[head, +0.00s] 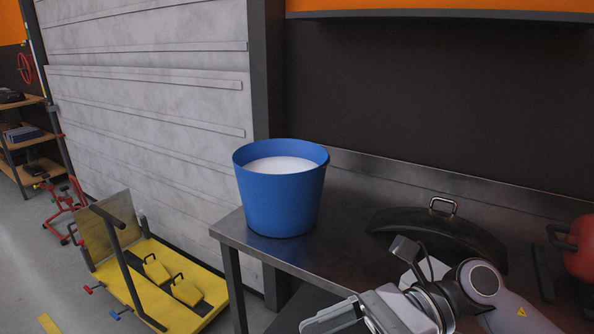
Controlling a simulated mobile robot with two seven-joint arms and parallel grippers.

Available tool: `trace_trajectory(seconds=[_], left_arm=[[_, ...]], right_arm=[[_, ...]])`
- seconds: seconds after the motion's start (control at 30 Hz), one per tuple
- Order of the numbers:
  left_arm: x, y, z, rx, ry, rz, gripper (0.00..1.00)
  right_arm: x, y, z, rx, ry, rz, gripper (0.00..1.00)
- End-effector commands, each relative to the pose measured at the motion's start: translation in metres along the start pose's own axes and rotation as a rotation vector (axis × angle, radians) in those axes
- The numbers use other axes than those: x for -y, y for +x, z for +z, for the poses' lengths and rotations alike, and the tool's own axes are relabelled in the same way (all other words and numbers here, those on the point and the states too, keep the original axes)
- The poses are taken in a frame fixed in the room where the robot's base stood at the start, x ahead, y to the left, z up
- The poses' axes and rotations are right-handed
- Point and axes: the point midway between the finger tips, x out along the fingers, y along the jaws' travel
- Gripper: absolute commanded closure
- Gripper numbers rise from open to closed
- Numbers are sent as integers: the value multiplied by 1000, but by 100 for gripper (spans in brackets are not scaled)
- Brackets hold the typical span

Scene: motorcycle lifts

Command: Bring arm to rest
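My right gripper (335,316) comes in from the lower right, with the white and grey wrist behind it. It is over the near part of the metal bench (345,190), and its fingers point left. The bottom edge of the picture cuts off part of it, so I cannot tell whether its fingers are open or shut. I see nothing held in the visible part. My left arm and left gripper are not in view. A blue bucket (280,205) with white contents stands upright on the bench's left end, beyond my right gripper and apart from it.
A dark curved piece with a metal handle (437,228) lies on the bench behind my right wrist. A red container (577,250) stands at the right edge. A yellow motorcycle lift (160,280) is on the floor at left, near a grey shutter (150,100).

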Motion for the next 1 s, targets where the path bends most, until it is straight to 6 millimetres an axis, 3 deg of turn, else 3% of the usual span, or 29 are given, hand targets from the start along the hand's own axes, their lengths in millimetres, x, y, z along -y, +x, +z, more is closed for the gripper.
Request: trace_trajectory(seconds=[0.1, 0.23, 0.33, 0.43, 0.57, 0.67, 0.77, 0.87, 0.9, 1.0], left_arm=[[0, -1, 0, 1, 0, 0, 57], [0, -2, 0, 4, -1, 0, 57], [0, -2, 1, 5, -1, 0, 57], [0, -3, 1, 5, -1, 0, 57], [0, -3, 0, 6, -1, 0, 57], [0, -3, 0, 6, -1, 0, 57], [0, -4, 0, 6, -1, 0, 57], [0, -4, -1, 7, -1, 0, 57], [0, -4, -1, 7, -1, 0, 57], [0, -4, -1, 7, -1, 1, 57]], right_arm=[[4, 8, 18, 307, 245, -11, 5], [21, -3, 27, 630, 543, -30, 5], [39, -21, 20, 875, 790, -45, 5], [58, -42, -3, 1115, 1047, -62, 5], [77, -68, -57, 1427, 1392, -85, 5], [82, -83, -114, 1667, 1658, -107, 5], [73, -90, -181, 1910, 1922, -133, 5], [52, -89, -245, 2138, 2158, -161, 5], [42, -87, -268, -2199, -2215, 170, 5], [17, -80, -310, -2047, -2051, 168, 5]])
